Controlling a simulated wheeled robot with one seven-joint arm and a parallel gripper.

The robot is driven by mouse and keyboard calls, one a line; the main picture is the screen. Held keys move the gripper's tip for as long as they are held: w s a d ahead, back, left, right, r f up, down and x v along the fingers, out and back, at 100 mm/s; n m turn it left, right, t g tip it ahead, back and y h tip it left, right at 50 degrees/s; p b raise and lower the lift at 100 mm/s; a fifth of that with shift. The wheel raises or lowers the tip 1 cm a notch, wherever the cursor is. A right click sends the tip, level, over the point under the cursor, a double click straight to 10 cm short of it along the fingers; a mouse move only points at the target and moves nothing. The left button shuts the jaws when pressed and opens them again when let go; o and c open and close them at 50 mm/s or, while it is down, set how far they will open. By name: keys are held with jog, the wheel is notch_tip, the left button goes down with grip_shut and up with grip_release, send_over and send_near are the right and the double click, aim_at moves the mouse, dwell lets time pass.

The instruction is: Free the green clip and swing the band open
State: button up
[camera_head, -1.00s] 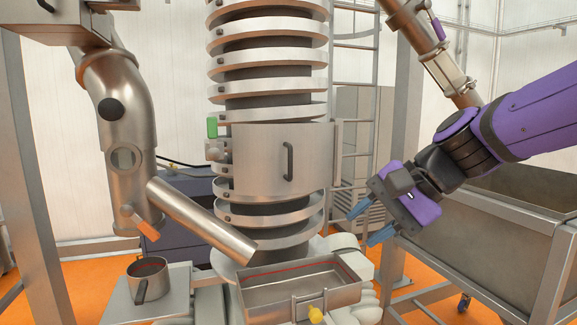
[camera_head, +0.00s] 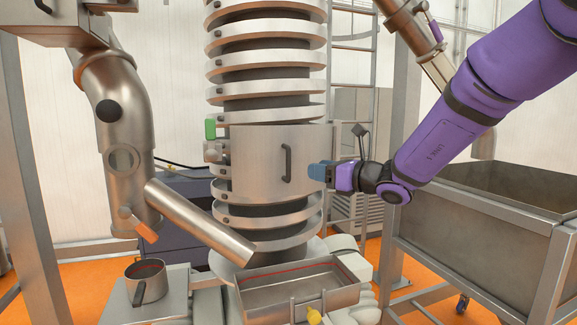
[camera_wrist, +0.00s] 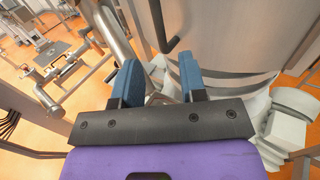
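The green clip (camera_head: 211,129) sits upright at the left edge of the band, above a small metal fitting. The band (camera_head: 258,165) is a curved metal plate wrapped around the front of the ribbed column, with a dark vertical handle (camera_head: 287,163) right of its middle. My gripper (camera_head: 318,171) is at the right part of the band, to the right of the handle. In the wrist view its two blue fingers (camera_wrist: 156,82) are apart with nothing between them, and the dark handle (camera_wrist: 171,45) shows just beyond them. The clip is not visible in the wrist view.
A metal tray (camera_head: 285,302) with a yellow-tipped fitting stands below the column. A metal mug (camera_head: 147,284) stands on a stand at the lower left. A slanted pipe (camera_head: 200,221) crosses left of the column. A large metal bin (camera_head: 490,215) stands at the right.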

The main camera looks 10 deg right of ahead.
aim_at(288, 179)
jog(key=x, duration=1)
grip_shut()
